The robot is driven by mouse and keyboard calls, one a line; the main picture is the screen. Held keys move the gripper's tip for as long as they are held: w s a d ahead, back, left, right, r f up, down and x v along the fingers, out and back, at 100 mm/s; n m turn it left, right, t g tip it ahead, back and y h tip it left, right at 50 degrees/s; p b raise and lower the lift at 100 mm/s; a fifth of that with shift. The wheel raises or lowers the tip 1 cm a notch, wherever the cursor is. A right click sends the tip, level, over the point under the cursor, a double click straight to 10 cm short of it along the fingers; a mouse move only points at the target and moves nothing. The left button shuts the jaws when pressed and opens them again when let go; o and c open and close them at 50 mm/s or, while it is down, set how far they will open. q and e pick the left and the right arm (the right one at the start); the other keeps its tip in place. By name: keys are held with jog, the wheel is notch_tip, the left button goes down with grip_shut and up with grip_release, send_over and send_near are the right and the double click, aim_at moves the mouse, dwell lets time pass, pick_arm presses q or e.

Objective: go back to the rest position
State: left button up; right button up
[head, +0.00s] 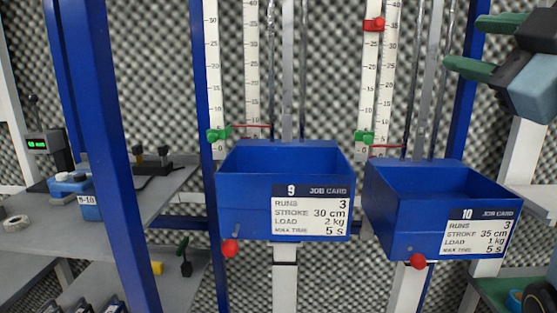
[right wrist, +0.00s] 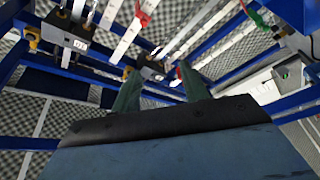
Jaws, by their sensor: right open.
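My right gripper (head: 464,42) is at the upper right of the head view, above and right of the blue bin 10 (head: 400,230). Its two green fingers are apart with nothing between them. The right wrist view also shows the open fingers of the right gripper (right wrist: 158,70), with blue frame bars and white scales beyond them. My left gripper is in neither view.
Blue bin 9 (head: 230,190) hangs left of bin 10; both carry job cards. Red knobs (head: 230,248) sit below. A blue post (head: 105,150) stands at left, before a grey bench (head: 150,190) with a small blue box (head: 65,187) and tape roll (head: 16,223).

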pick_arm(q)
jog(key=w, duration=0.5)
pick_arm(e)
jog(key=w+f+m+g, duration=0.2)
jog(key=w+f, duration=0.4)
jog(key=f, duration=0.2)
notch_tip(320, 180, down, 28)
jog(key=s+m+g+h, duration=0.1)
jog(key=m+g+h, duration=0.2)
jog(key=m+g, duration=0.25)
jog(key=s+a+f+m+g+h, duration=0.15)
jog(key=s+f+m+g, duration=0.45)
jog(key=s+f, duration=1.8)
notch_tip(320, 180, down, 28)
jog(key=s+n+g+b, duration=0.1)
jog(key=n+g+b, duration=0.1)
jog(key=g, duration=0.2)
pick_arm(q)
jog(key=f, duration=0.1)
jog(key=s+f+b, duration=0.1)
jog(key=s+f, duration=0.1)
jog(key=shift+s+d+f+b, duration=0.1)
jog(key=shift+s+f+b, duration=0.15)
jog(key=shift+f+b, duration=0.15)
pick_arm(e)
jog(key=s+d+f, duration=0.3)
jog(key=s+f, duration=1.3)
jog(key=shift+s+d+f+g+h, duration=0.15)
jog(key=shift+f+g+h, duration=0.05)
jog(key=shift+g+h, duration=0.15)
